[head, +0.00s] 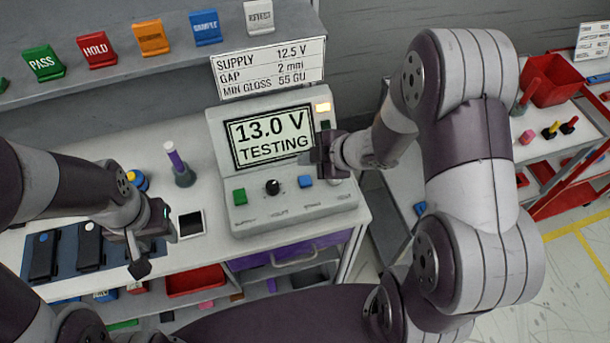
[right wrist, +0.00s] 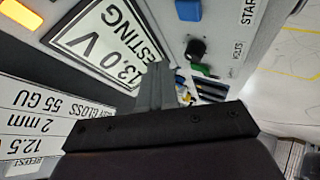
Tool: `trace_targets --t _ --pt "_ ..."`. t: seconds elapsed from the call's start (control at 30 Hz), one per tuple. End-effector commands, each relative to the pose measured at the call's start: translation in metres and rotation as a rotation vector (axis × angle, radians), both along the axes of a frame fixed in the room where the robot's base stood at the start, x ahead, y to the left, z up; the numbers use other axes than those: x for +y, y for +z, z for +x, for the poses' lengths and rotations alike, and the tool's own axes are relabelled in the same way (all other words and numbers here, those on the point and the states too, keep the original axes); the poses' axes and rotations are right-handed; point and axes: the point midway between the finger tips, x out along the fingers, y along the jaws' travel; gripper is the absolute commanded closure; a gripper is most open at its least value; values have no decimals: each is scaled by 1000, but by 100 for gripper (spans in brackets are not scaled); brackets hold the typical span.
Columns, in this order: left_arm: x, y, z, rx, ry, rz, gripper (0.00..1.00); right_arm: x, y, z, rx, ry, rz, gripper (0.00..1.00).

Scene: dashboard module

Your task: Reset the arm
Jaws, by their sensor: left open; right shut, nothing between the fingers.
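My right gripper (head: 318,156) is shut and empty. It hovers at the right edge of the grey test unit (head: 237,210), near the lower right corner of its screen (head: 271,138), which reads "13.0 V TESTING". In the right wrist view the shut fingers (right wrist: 155,88) stand over the unit, with the screen (right wrist: 112,45) to their left and the black knob (right wrist: 196,49) to their right. I cannot tell whether they touch the unit. My left gripper (head: 148,240) is open and empty, above the front of the bench, left of the unit.
A sign (head: 268,68) stands behind the unit. A purple-topped tool (head: 180,163) stands upright in a holder. Black devices (head: 90,247) lie on a blue mat at left. Coloured tags line the back shelf (head: 125,75). A cart with a red bin (head: 552,80) is at right.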

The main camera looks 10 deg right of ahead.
Motion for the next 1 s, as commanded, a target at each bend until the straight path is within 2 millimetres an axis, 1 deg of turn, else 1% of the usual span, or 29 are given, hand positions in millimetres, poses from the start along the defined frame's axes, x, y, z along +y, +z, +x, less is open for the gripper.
trace_targets --t 0.6,0.67,0.73,0.77,0.8,0.87,0.9,0.93,0.97,1.0 --pt "0 -1 0 0 0 0 57 0 0 0 1 -1 1 100" --pt "0 -1 0 0 0 0 57 -5 -4 -1 25 -31 -9 100" --pt "0 -1 0 0 0 0 57 -28 -18 -5 121 -196 -49 100" --pt "0 0 0 0 0 0 57 -45 -22 -10 182 -324 -72 100" --pt "0 0 0 0 0 0 57 -67 -22 -20 267 -519 -96 100" --pt "0 0 0 0 0 0 57 -91 -14 -44 403 -814 -109 100" --pt "0 0 0 0 0 0 57 -98 -7 -66 497 -994 -101 100" --pt "0 0 0 0 0 0 57 -99 -1 -82 566 -1113 -86 100" --pt "0 0 0 0 0 0 57 -96 6 -98 632 -1215 -68 100" --pt "0 -1 0 0 0 0 57 -88 14 -117 714 -1327 -35 100"
